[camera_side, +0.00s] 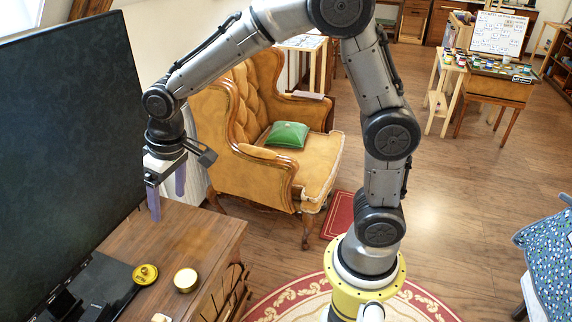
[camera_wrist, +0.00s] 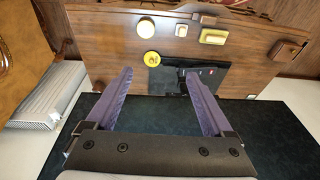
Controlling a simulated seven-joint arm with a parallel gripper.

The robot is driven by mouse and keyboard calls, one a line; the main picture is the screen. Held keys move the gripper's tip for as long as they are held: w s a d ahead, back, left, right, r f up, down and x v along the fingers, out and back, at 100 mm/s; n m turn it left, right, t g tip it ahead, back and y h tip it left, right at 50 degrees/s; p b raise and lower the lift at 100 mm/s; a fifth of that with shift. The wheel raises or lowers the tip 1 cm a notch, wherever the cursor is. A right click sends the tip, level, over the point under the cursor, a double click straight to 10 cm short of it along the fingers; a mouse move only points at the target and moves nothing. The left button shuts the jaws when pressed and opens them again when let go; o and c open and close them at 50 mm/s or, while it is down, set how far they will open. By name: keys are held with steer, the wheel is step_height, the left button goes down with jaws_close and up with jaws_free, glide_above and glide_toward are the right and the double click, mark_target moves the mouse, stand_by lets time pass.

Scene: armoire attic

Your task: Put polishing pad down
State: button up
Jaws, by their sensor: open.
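My gripper (camera_side: 168,200) is open, with its two purple fingers pointing down above the wooden cabinet top (camera_side: 212,232). In the wrist view the gripper (camera_wrist: 159,74) has nothing between its fingers. A yellow disc with a dark mark (camera_side: 145,274) lies on the cabinet beside the screen's black base; it also shows in the wrist view (camera_wrist: 151,58), just beyond the fingertips and apart from them. A yellow round pot (camera_side: 186,280) is to its right. I cannot tell for certain which yellow item is the polishing pad.
A large dark screen (camera_side: 70,130) stands close at my gripper's left. Its black base (camera_wrist: 222,78) covers part of the cabinet. A yellow block (camera_wrist: 214,36) and a brown box (camera_wrist: 287,50) are also on the cabinet. An armchair (camera_side: 235,135) stands behind.

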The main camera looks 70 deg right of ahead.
steer(key=s+d+r+t, duration=0.1)
steer(key=s+d+r, duration=0.1)
steer(key=s, duration=0.5)
steer(key=s+d+r+t, duration=0.1)
steer(key=s+d+r, duration=0.2)
steer(key=s, duration=0.5)
steer(key=s+d+r+t, duration=0.1)
steer(key=s+d+r, duration=0.1)
steer(key=s, duration=0.6)
steer(key=shift+s+d+r, duration=0.2)
steer(key=shift+d+r, duration=0.15)
steer(key=shift+d, duration=0.4)
steer(key=shift+o, duration=0.5)
